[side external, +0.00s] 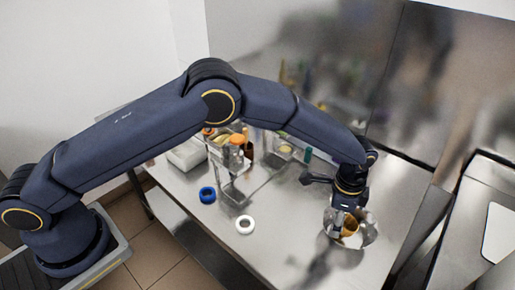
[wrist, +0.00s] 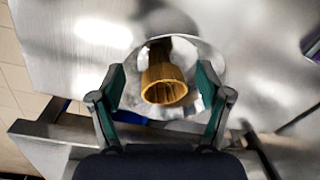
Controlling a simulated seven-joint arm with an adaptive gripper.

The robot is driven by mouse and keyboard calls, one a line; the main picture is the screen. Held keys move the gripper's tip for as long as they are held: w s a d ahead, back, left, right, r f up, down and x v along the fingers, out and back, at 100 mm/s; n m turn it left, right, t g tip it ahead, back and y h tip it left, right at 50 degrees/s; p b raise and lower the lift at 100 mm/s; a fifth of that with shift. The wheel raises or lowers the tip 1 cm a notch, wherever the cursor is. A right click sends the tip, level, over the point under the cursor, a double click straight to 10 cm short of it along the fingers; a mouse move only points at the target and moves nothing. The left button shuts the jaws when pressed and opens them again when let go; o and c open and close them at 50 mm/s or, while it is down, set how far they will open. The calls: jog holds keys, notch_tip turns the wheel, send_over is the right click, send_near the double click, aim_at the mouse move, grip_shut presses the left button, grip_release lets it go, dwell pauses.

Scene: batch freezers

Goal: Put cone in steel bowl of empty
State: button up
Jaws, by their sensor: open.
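A golden-brown cone (wrist: 165,84) lies inside a shiny steel bowl (wrist: 204,58), its ridged open end toward my wrist camera. The cone also shows in the side external view (side external: 350,227), partly hidden by my gripper. The bowl (side external: 369,233) stands on the steel table at the right. My gripper (wrist: 161,95) is over the bowl with its fingers apart, one on each side of the cone. A gap shows between the cone and each finger in the wrist view. My gripper (side external: 346,222) points down in the side external view.
A blue ring (side external: 207,195) and a white ring (side external: 245,224) are on the steel table (side external: 290,235) left of the bowl. A clear stand (side external: 232,185) with bottles and orange-capped containers is behind them. Steel panels rise behind the table. The table between the white ring and bowl is clear.

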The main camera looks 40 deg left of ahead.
notch_tip(320, 180, up, 13)
jog(key=s+a+r+n+t, duration=0.1)
jog(key=s+a+r+n, duration=0.25)
jog(key=a+r, duration=0.85)
jog(key=s+a+r+n+t, duration=0.1)
jog(key=s+a+r+n, duration=0.2)
jog(key=s+a, duration=0.35)
jog(key=s+a+r+n+t, duration=0.2)
jog(key=s+a+r+n, duration=0.1)
jog(key=s+a, duration=0.4)
jog(key=s+a+f+n, duration=0.1)
jog(key=s+a+n, duration=0.1)
jog(key=s, duration=0.2)
jog(key=s+a+f+n+t, duration=0.1)
jog(key=s+a+f+n, duration=0.1)
jog(key=s, duration=0.3)
jog(key=shift+a+f, duration=0.3)
jog(key=shift+a, duration=0.45)
